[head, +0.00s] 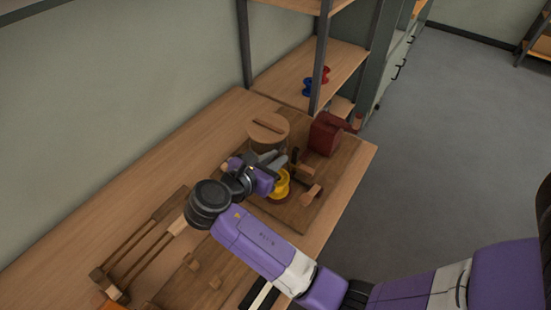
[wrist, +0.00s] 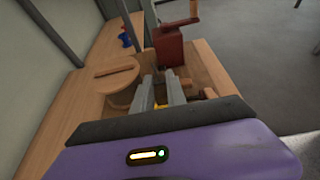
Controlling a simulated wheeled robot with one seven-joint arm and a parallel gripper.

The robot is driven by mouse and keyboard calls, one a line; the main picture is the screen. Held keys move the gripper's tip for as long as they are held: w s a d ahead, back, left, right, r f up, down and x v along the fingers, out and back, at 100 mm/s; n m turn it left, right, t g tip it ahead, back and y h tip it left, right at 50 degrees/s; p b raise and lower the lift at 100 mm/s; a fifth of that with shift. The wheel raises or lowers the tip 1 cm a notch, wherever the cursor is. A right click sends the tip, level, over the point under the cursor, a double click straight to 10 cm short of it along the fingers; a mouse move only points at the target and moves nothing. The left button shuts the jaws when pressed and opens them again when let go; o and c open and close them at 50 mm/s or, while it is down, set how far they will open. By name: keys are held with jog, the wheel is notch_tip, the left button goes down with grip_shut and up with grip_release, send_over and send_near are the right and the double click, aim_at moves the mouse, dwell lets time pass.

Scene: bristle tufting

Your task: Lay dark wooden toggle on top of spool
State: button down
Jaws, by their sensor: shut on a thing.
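My gripper (head: 287,161) is shut on a small dark piece (head: 294,157), which looks like the dark wooden toggle. In the wrist view the gripper's grey fingers (wrist: 160,84) close around a dark sliver between their tips. The yellow spool (head: 281,186) stands on the wooden board just below and in front of the fingers in the head view. In the wrist view only a bit of yellow (wrist: 158,105) shows between the fingers. The fingers hide part of the spool, and I cannot tell whether the toggle touches it.
A round wooden lid with a bar (head: 268,126) sits behind the gripper. A dark red box with a crank (head: 325,133) stands at the board's far end. Wooden pegs (head: 310,195) are close on the right. Blue and red spools (head: 315,82) are on the shelf.

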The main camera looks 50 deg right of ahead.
jog(key=shift+f+b, duration=1.8)
jog(key=shift+b, duration=0.95)
jog(key=shift+r+p, duration=0.1)
jog(key=shift+p, duration=0.75)
jog(key=shift+f+p, duration=0.45)
jog(key=shift+f, duration=0.1)
jog(key=shift+p, duration=0.75)
jog(key=shift+f+p, duration=0.35)
jog(key=shift+f, duration=0.6)
dwell(0.3)
jog(key=c, duration=1.3)
grip_release()
jog(key=shift+o, duration=0.2)
